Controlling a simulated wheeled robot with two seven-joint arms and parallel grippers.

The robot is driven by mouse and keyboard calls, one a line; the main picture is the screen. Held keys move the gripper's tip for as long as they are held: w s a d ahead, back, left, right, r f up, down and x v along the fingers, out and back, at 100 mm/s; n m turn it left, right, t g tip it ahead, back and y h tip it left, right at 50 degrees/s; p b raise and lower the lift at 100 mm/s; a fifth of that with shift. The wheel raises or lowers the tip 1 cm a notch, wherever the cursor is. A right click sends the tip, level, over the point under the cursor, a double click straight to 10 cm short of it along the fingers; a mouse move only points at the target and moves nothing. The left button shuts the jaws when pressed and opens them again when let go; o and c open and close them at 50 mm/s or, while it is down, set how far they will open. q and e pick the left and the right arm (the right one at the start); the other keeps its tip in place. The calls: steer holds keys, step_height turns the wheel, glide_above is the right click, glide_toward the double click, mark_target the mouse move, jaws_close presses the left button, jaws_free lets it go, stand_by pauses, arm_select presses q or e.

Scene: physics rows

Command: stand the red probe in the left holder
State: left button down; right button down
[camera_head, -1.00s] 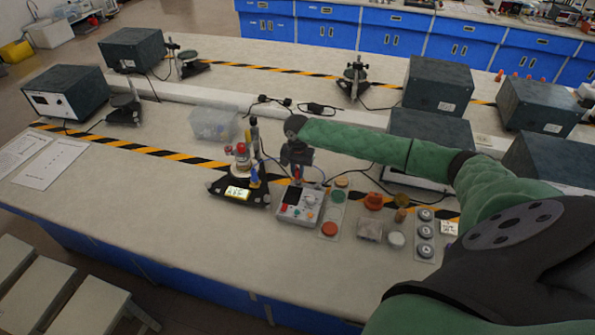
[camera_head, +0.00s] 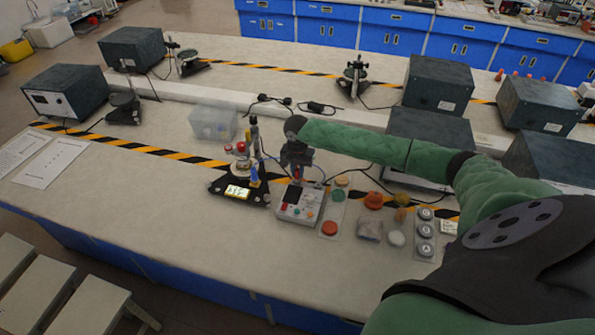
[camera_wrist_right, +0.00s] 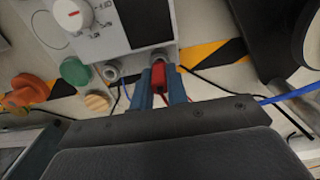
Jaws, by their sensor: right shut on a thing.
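The red probe (camera_wrist_right: 159,77) is between the two blue fingers of my right gripper (camera_wrist_right: 161,92), which is shut on it. In the wrist view its far end is at the grey ring holder (camera_wrist_right: 158,56) on the edge of the instrument box (camera_wrist_right: 140,20). I cannot tell whether the tip is inside the ring. A second ring holder (camera_wrist_right: 110,73) sits beside it. In the head view my right gripper (camera_head: 297,172) is over the back edge of the instrument box (camera_head: 297,213); the holders there are mostly hidden. My left gripper is not in view.
A black stand with a lit display (camera_head: 237,192) is left of the box. A panel with green and red buttons (camera_head: 330,228) and several small parts are to its right. A clear bin (camera_head: 213,123) stands behind. Cables run behind the box.

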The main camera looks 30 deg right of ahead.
steer(key=shift+f, duration=0.7)
stand_by(0.6)
steer(key=c, duration=1.1)
jaws_free()
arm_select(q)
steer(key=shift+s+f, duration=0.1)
arm_select(e)
steer(key=shift+o, duration=0.2)
steer(key=shift+r+p, duration=1.25)
steer(key=shift+r, duration=0.3)
step_height(320, 180, up, 2)
steer(key=p, duration=0.2)
steer(key=shift+r+p, duration=0.1)
steer(key=shift+p, duration=0.3)
arm_select(q)
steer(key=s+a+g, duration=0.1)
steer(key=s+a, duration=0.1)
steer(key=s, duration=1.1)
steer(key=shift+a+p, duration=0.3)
steer(key=shift+p, duration=0.05)
arm_select(e)
steer(key=shift+r, duration=1.15)
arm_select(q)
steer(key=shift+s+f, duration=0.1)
